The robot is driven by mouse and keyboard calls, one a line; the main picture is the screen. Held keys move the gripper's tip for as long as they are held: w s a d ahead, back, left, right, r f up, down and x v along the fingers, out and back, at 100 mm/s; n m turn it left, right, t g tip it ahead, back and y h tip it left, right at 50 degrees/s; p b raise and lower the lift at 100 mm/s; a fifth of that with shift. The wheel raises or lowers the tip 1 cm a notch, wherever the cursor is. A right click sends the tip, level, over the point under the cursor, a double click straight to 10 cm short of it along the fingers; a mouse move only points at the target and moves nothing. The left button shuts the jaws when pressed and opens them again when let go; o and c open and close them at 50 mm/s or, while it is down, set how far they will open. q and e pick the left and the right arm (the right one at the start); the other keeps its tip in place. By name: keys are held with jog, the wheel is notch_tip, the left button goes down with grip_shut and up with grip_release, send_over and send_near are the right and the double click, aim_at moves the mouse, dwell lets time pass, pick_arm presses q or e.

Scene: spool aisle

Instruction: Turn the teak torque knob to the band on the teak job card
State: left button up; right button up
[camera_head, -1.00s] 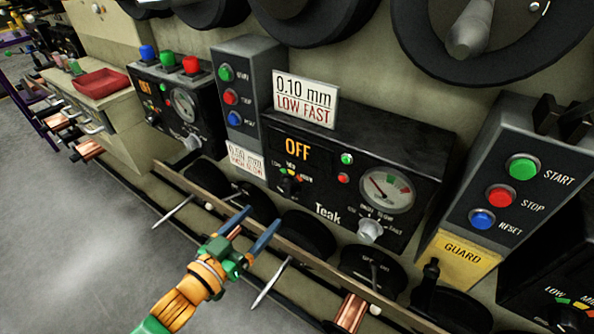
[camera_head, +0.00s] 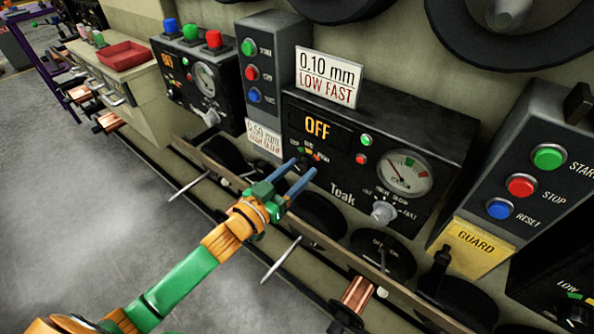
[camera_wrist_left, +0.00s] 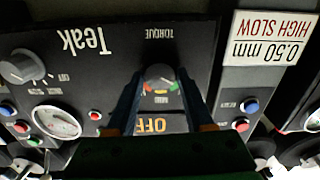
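The panel marked Teak (camera_head: 325,180) has a display reading OFF. Its torque knob (camera_wrist_left: 160,74), dark and small, shows in the left wrist view, which is upside down. A coloured band scale curves beside it; the knob's setting cannot be made out. My left gripper (camera_head: 306,166) is in front of the panel at this knob and largely hides it in the head view. Its blue fingers are apart, one on each side of the knob in the wrist view; contact cannot be told. The card (camera_head: 328,77) on top of the panel reads 0.10 mm, LOW FAST. My right gripper is not in view.
A pale speed knob (camera_head: 383,212) and a gauge (camera_head: 404,174) are on the same panel. Button boxes stand left (camera_head: 262,85) and right (camera_head: 535,180). Another card (camera_wrist_left: 263,38) reads 0.50 mm, HIGH SLOW. A rail (camera_head: 330,245) runs below the panel.

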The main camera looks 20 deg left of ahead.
pick_arm(q)
grip_shut()
jog(key=m+p, duration=0.2)
jog(key=m, duration=0.1)
jog(key=shift+r, duration=0.25)
jog(key=shift+f+m, duration=0.25)
jog(key=shift+m, duration=0.75)
jog(key=o, duration=0.6)
grip_release()
jog(key=shift+d, duration=0.1)
jog(key=v, duration=0.7)
